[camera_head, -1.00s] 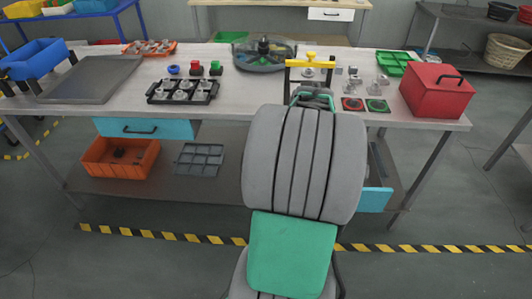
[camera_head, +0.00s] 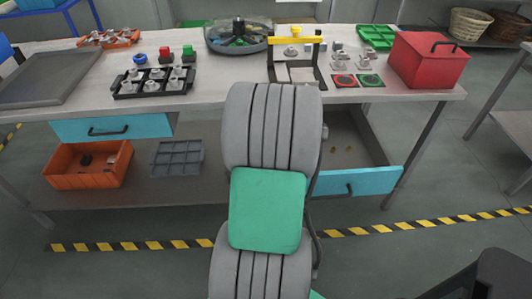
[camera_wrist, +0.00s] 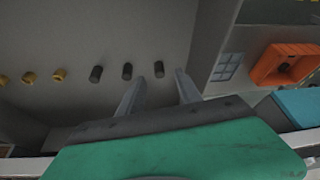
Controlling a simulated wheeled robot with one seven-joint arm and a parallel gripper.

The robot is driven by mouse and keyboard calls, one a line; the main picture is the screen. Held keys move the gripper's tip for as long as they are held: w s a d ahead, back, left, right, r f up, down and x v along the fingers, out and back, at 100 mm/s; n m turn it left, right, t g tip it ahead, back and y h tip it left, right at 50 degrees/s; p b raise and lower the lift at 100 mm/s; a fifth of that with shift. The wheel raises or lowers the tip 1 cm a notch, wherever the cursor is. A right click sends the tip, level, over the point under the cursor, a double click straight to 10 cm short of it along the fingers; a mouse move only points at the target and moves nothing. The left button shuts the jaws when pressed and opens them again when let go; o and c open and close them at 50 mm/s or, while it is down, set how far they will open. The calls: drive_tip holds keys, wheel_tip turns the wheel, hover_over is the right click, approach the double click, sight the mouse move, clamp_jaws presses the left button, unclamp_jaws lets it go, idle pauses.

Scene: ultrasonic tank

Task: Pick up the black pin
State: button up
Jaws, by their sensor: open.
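Three short dark cylinders, the black pins, stand in a row in the wrist view: a left one (camera_wrist: 96,73), a middle one (camera_wrist: 127,71) and a right one (camera_wrist: 158,69). They are on the grey floor of the open drawer (camera_head: 362,181), whose blue front shows in the head view. My gripper (camera_wrist: 158,80) is open and empty in the wrist view. The right pin appears between its two fingertips, the middle pin just outside the left fingertip; depth is hard to judge. In the head view my arm hides the gripper and the pins.
Several yellow pieces (camera_wrist: 59,74) line up left of the pins. The drawer wall (camera_wrist: 215,45) rises close to my right finger. The workbench (camera_head: 215,88) is above the drawer. An orange bin (camera_head: 88,165) and a grey grid tray (camera_head: 176,158) are on the lower shelf.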

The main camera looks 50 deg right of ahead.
drive_tip(key=x, duration=0.3)
clamp_jaws()
idle(0.4)
